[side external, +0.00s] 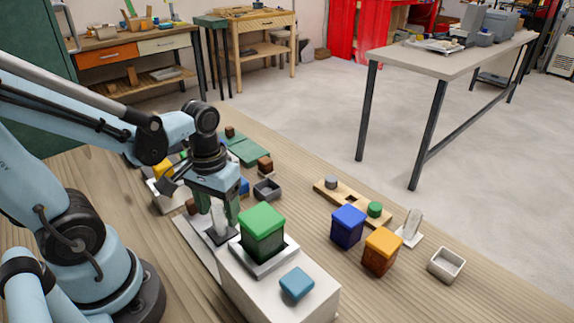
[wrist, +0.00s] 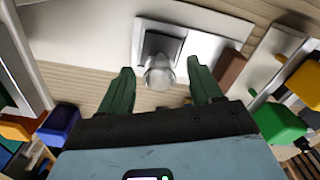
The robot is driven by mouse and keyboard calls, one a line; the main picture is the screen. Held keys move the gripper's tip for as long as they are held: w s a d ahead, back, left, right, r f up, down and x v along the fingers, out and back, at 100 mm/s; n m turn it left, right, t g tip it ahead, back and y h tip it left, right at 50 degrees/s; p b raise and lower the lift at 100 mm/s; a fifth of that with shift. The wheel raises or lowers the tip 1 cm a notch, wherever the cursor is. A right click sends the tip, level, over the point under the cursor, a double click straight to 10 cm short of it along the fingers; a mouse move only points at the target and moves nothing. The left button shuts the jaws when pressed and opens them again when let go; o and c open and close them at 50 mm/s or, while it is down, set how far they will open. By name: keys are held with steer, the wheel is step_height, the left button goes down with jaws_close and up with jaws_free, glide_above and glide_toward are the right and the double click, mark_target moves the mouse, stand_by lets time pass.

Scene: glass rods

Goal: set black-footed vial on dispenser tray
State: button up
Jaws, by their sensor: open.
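The black-footed vial (side external: 219,218) is clear, with a dark square foot. In the side view it stands upright between my gripper's fingers, its foot over the pale dispenser tray (side external: 192,235) in front of the white dispenser box. In the wrist view the vial (wrist: 160,74) sits between the fingertips, and its dark foot appears to rest on the white tray (wrist: 205,47). My gripper (side external: 218,211) has green fingers, also seen in the wrist view (wrist: 163,85). They are open, with gaps on both sides of the vial. Exact contact under the foot is hard to tell.
The white box (side external: 270,292) beside the tray carries a green-topped block (side external: 262,232) and a blue piece (side external: 297,283). Blue (side external: 348,226) and orange (side external: 381,251) blocks, a white-footed clear piece (side external: 412,228) and a small open box (side external: 447,265) stand to the right.

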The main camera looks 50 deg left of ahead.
step_height(320, 180, up, 9)
steer(key=w+d+m+t, duration=0.2)
steer(key=w+m+t, duration=0.2)
steer(key=w+t, duration=0.2)
steer(key=shift+w+d+f+m+t, duration=0.15)
steer(key=shift+d+f+m+t, duration=0.15)
steer(key=shift+t, duration=0.3)
steer(key=shift+c, duration=0.4)
stand_by(0.5)
